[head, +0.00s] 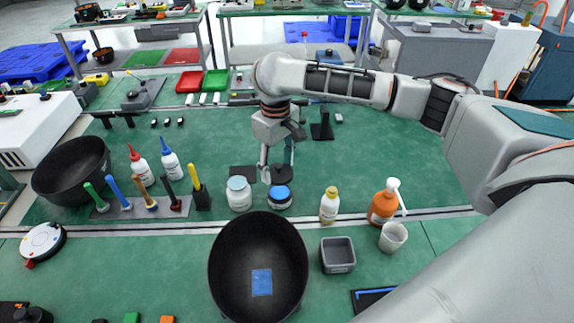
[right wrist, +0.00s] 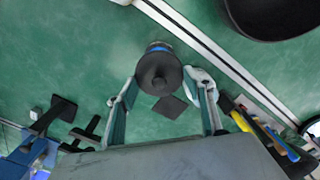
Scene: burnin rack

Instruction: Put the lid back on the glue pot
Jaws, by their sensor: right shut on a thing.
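A blue edge of the pot (right wrist: 159,47) shows past the lid. The lid looks apart from the pot, though the height between them is hard to tell. My left gripper is not in view.
A white jar (head: 239,194) stands close left of the pot. A yellow-capped bottle (head: 329,205) and an orange pump bottle (head: 383,202) stand to the right. A large black bowl (head: 222,275) is in front. A tool rack (head: 101,211) stands left. Bench behind the gripper is mostly clear.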

